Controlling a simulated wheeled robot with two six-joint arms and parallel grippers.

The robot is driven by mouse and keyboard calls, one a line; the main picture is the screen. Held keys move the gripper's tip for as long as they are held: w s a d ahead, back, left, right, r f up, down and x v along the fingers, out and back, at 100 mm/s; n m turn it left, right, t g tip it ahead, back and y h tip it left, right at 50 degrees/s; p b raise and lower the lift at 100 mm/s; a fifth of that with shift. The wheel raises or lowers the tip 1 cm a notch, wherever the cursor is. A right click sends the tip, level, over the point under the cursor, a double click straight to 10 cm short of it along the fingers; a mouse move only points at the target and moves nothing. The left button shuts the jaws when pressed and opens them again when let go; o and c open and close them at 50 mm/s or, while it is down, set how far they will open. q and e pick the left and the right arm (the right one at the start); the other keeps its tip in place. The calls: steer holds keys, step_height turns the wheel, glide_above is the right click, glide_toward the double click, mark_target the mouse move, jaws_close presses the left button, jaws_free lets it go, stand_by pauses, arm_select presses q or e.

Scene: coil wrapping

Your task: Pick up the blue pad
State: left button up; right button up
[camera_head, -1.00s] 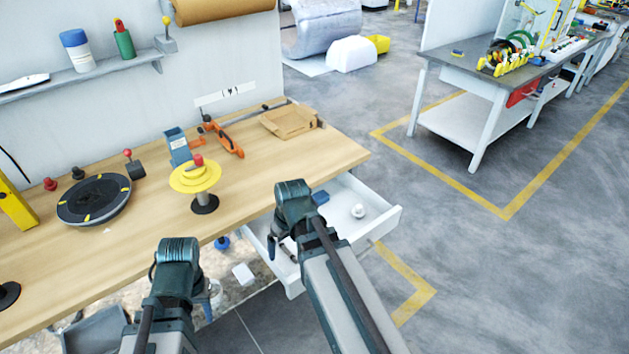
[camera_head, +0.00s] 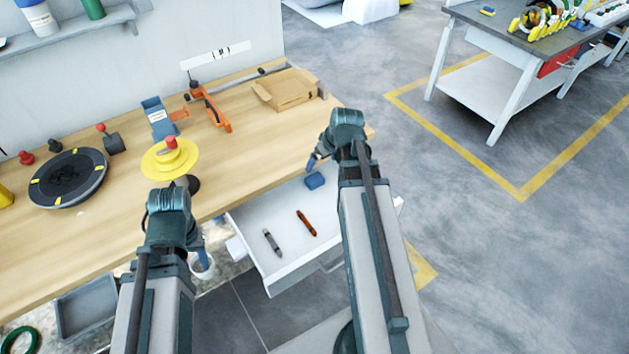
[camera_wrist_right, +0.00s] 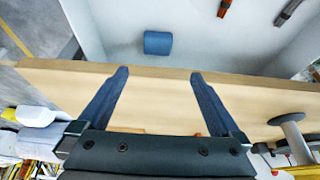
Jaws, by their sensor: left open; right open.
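The blue pad (camera_head: 314,181) is a small rounded block. It lies in the open white drawer (camera_head: 270,216), near the drawer's back, under the table edge. In the right wrist view the pad (camera_wrist_right: 158,43) is ahead of and apart from my right gripper (camera_wrist_right: 160,73). That gripper is open, with nothing between its fingers. In the head view my right gripper (camera_head: 312,162) is mostly hidden by its arm, with one finger showing just above the pad. My left gripper (camera_head: 203,244) hangs in front of the table's front edge, partly hidden by its wrist.
A grey tool (camera_head: 272,242) and a reddish-brown tool (camera_head: 306,223) lie in the drawer. The wooden table edge (camera_wrist_right: 70,72) crosses close to my right fingers. A yellow spool (camera_head: 168,160), an orange clamp (camera_head: 213,110) and a cardboard box (camera_head: 286,90) stand on the table.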

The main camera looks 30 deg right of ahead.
steer(key=b, duration=0.7)
glide_above(315, 178)
steer(key=s, duration=0.2)
steer(key=f, duration=0.7)
steer(key=shift+s+a+f, duration=0.1)
steer(key=shift+a+f, duration=0.1)
steer(key=b+x, duration=0.4)
steer(key=x, duration=0.1)
steer(key=shift+s+d+f+b, duration=0.15)
steer(key=shift+d+b, duration=0.15)
steer(key=shift+b, duration=0.05)
steer(key=shift+c, duration=0.2)
steer(key=c, duration=1.2)
